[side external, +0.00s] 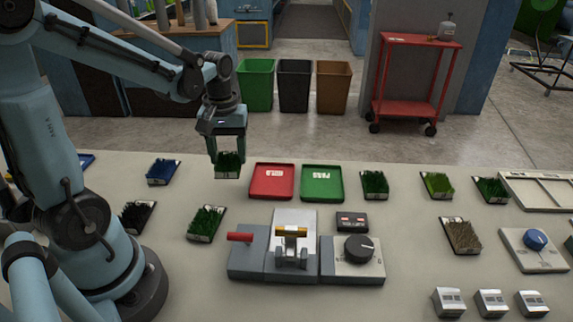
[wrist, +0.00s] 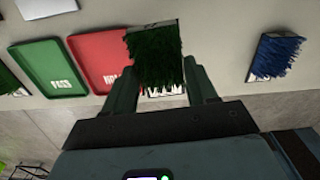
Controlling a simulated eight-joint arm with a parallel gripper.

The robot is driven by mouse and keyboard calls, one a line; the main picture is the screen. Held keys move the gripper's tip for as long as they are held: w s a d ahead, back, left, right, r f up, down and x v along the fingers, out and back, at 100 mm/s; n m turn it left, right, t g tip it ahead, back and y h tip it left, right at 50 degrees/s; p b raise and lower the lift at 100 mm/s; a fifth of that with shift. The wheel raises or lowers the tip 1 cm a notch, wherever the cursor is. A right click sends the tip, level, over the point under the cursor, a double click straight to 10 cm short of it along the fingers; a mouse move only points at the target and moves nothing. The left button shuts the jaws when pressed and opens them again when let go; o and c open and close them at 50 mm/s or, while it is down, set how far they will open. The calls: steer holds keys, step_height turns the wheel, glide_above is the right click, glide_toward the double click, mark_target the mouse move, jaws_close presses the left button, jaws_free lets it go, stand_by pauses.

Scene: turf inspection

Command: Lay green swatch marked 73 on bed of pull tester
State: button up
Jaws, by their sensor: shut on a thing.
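My gripper (side external: 228,158) is shut on a dark green turf swatch (side external: 228,166) and holds it above the table, left of the red tray. In the wrist view the held swatch (wrist: 155,55) sits between the two fingers; its number cannot be read. The pull tester (side external: 292,245) stands at the front middle of the table, with a pale metal bed, a yellow-and-black clamp bar, a red-handled lever (side external: 240,237) on its left and a dark dial (side external: 358,248) on its right. No swatch shows on its bed.
A red HOLD tray (side external: 272,194) and a green PASS tray (side external: 322,198) lie behind the tester. Other swatches lie around: blue (side external: 162,171), black (side external: 137,216), green (side external: 206,223), another green (side external: 375,185) and brown (side external: 461,235). A blue-button device (side external: 535,243) stands at the right.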

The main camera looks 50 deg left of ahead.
steer(key=w+d+r+m, duration=0.1)
steer(key=d+r, duration=0.1)
steer(key=d, duration=0.8)
steer(key=w+d+r, duration=0.1)
steer(key=d+r, duration=0.1)
steer(key=d, duration=0.8)
steer(key=shift+s+d+f, duration=0.1)
steer(key=shift+f, duration=2.35)
steer(key=shift+s+d+f, duration=0.1)
steer(key=shift+f, duration=2.35)
steer(key=shift+f, duration=0.15)
steer(key=o, duration=0.7)
steer(key=shift+o, duration=0.2)
